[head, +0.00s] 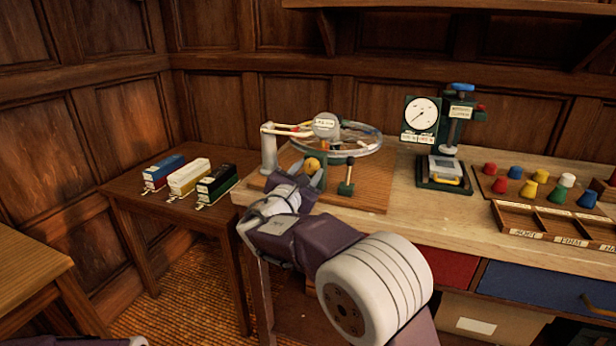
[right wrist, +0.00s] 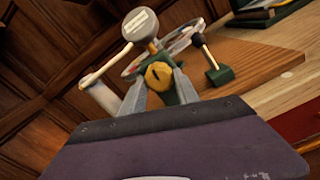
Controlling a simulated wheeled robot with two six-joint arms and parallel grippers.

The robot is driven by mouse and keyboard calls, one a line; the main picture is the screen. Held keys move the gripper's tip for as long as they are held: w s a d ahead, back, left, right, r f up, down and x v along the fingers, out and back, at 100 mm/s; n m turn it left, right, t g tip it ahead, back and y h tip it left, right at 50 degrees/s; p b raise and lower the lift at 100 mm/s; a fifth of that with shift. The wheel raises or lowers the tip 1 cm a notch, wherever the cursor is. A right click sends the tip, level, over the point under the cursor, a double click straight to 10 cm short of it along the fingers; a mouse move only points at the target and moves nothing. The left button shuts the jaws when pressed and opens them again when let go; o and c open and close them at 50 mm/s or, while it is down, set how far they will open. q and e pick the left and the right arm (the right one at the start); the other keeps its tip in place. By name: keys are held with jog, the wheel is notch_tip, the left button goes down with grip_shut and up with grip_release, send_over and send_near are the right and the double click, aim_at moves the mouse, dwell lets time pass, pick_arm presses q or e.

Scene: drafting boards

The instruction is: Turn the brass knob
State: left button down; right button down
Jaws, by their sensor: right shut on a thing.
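The brass knob (head: 312,164) is part of a device on a wooden board on the bench. It also shows in the right wrist view (right wrist: 158,76) as a rounded yellow knob with a dark slot. My right gripper (head: 312,176) is shut on the knob, one finger on each side of it; the fingers show in the right wrist view (right wrist: 168,88). The device has a clear ring (head: 362,142), a pale post with an arm, and a round labelled disc (head: 326,124). A small green lever (head: 346,178) stands to the right of the knob. My left gripper is not in view.
A green gauge stand (head: 446,150) stands right of the device. Several coloured pegs (head: 529,188) and a labelled wooden tray (head: 548,238) are farther right. Three small boxes (head: 189,178) stand on the side table (head: 140,207) at left.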

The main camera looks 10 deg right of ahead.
jog(key=m+b, duration=0.8)
jog(key=shift+w+a+f+b, duration=0.1)
jog(key=shift+f+b, duration=0.1)
jog(key=shift+b, duration=0.2)
jog(key=m+b, duration=0.3)
jog(key=m, duration=0.1)
jog(key=shift+r+b, duration=0.15)
jog(key=shift+b, duration=0.2)
jog(key=m+b, duration=0.2)
jog(key=m, duration=0.2)
jog(key=shift+r, duration=0.15)
jog(key=m+b, duration=0.2)
jog(key=m, duration=0.2)
jog(key=shift+r+m+b, duration=0.1)
jog(key=shift+m+b, duration=0.2)
jog(key=m+b, duration=0.1)
jog(key=m, duration=0.3)
jog(key=shift+r+m+b, duration=0.15)
jog(key=shift+m+b, duration=0.15)
jog(key=m+b, duration=0.1)
jog(key=m, duration=0.3)
jog(key=shift+m, duration=0.3)
jog(key=shift+d+r+m+b, duration=0.1)
jog(key=shift+d+m+b, duration=0.1)
jog(key=shift+m, duration=0.9)
jog(key=shift+d+m+b, duration=0.1)
jog(key=shift+m+b, duration=0.05)
jog(key=shift+m, duration=0.95)
